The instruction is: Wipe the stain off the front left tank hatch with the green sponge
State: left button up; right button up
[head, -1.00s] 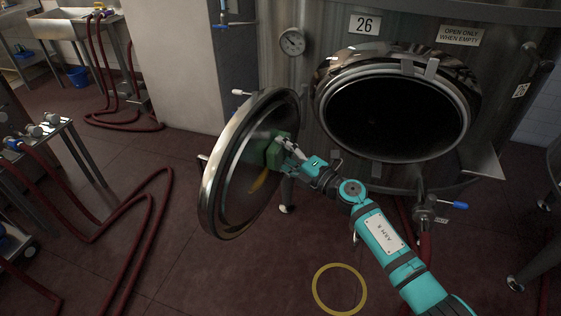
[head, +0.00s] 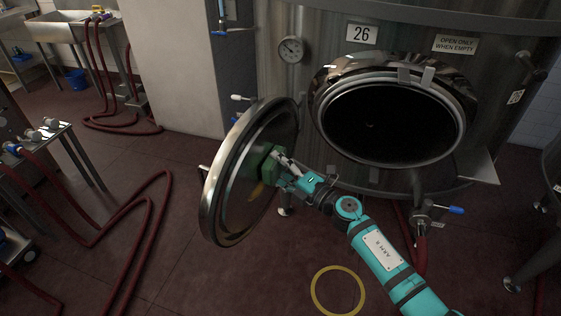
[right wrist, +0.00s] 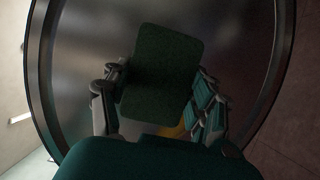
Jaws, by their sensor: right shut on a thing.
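The round steel hatch door (head: 222,203) of tank 26 hangs open at the left of the tank opening (head: 392,122). My right gripper (head: 281,165) is shut on the green sponge (head: 270,170) and holds it at the inner face of the door. In the right wrist view the sponge (right wrist: 163,72) sits between the fingers, in front of the door face (right wrist: 85,75). I cannot tell whether it presses on the steel. My left gripper is not in view.
A yellow ring (head: 338,290) lies on the floor below the tank. A valve with a blue handle (head: 455,210) sticks out under the opening. Red hoses (head: 150,215) lie on the floor at left, beside a steel table (head: 55,133).

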jog(key=shift+s, duration=0.1)
jog(key=shift+s+a+p, duration=0.35)
jog(key=shift+s+p, duration=0.2)
jog(key=shift+s, duration=0.05)
jog(key=shift+s+a+p, duration=0.3)
jog(key=shift+s+p, duration=0.05)
jog(key=shift+s, duration=0.3)
jog(key=shift+s+a+p, duration=0.35)
jog(key=shift+s, duration=0.3)
jog(key=shift+s+a+p, duration=0.3)
jog(key=shift+s+p, duration=0.05)
jog(key=shift+s, duration=0.3)
jog(key=shift+s+a+p, duration=0.3)
jog(key=shift+s+a, duration=0.1)
jog(key=shift+s, duration=0.45)
jog(key=shift+s+a+p, duration=0.3)
jog(key=shift+s+a, duration=0.1)
jog(key=shift+s, duration=0.4)
jog(key=shift+s+a, duration=0.4)
jog(key=shift+s, duration=0.45)
jog(key=shift+d, duration=0.15)
send_near(247, 190)
jog(key=shift+w+d, duration=0.35)
jog(key=shift+w, duration=0.2)
jog(key=shift+w+d, duration=0.35)
jog(key=shift+w, duration=0.2)
